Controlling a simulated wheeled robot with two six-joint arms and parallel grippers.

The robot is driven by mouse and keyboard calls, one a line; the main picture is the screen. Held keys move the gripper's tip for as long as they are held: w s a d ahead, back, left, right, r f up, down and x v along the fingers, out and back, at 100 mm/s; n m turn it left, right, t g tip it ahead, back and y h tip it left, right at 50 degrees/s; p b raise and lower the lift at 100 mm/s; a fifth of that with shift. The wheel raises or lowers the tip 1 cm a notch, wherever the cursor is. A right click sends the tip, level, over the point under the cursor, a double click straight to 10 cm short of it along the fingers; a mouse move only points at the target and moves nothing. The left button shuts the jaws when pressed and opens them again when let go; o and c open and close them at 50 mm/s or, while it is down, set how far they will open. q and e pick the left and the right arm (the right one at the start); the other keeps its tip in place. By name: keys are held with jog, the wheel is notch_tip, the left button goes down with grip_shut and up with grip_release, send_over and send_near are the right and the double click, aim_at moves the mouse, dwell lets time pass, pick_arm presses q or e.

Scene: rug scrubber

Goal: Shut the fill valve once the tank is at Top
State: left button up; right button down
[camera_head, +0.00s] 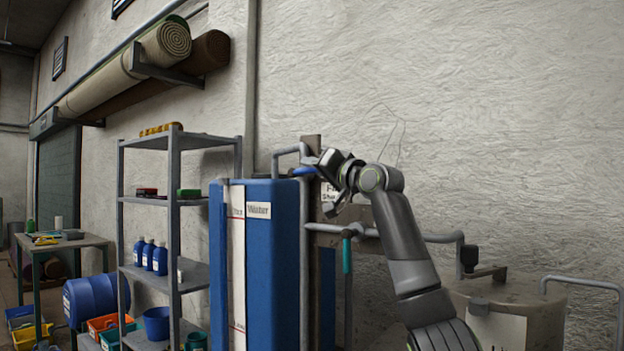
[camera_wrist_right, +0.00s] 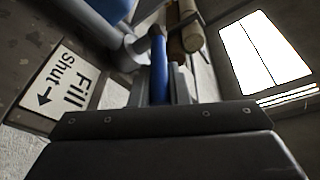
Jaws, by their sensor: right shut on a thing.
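The blue tank (camera_head: 271,285) stands upright in the head view, with a "Water" label near its top. A pale gauge strip (camera_head: 237,265) runs down its face; its small marks and level are too fine to read. The fill valve's blue handle (camera_head: 303,171) sits on the pipe beside the tank top. My right gripper (camera_head: 322,170) is shut on this handle, which also shows in the right wrist view (camera_wrist_right: 158,68). The Fill sign (camera_wrist_right: 62,82) reads "Fill" and "Shut" with an arrow, and is partly hidden in the head view. My left gripper is out of view.
A teal handle (camera_head: 347,256) hangs from the pipe below my right gripper. A grey round vessel (camera_head: 545,310) and bent pipes stand at right. A shelf (camera_head: 174,220) with bottles and buckets stands left of the tank. Rolled rugs (camera_head: 130,72) hang above.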

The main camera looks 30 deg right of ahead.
pick_arm(q)
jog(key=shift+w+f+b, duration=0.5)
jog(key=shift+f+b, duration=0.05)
jog(key=shift+b, duration=0.15)
pick_arm(e)
jog(key=shift+f+t, duration=0.65)
jog(key=shift+t, duration=0.05)
jog(key=shift+m, duration=0.3)
jog(key=c, duration=1.4)
grip_release()
jog(key=shift+c, duration=0.2)
jog(key=shift+o, duration=0.3)
jog(key=shift+s+r, duration=0.1)
